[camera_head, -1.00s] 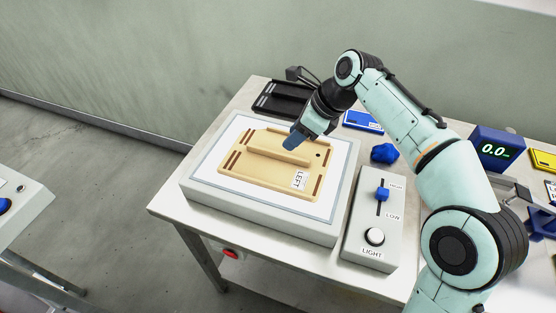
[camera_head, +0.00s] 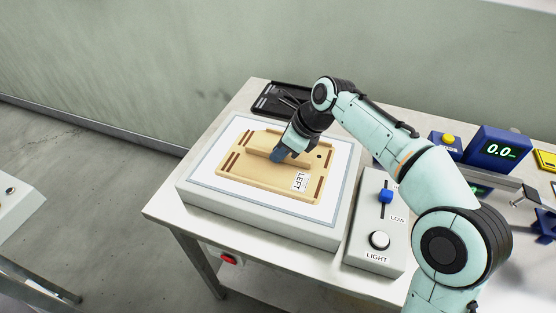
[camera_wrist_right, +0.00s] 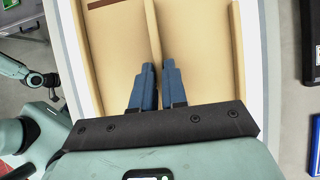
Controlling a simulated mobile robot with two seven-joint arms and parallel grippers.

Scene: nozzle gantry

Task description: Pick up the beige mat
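The beige mat (camera_head: 250,184) is a flat plate with a raised rib along its middle, dark slots at its ends and a LEFT label. It lies flat on the white light box (camera_head: 262,226). My right gripper (camera_head: 277,156) is down at the rib, toward its right end. In the right wrist view the blue fingers (camera_wrist_right: 157,75) stand close together, one on each side of the mat's rib (camera_wrist_right: 154,30). Whether they press on it cannot be told. My left gripper does not show in the head view.
A grey control box (camera_head: 372,232) with a blue slider and white LIGHT knob stands right of the light box. A black tray (camera_head: 278,98) lies behind. A blue display (camera_head: 497,147) reading 0.0 is at the right. A red switch (camera_head: 229,259) sits below the table edge.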

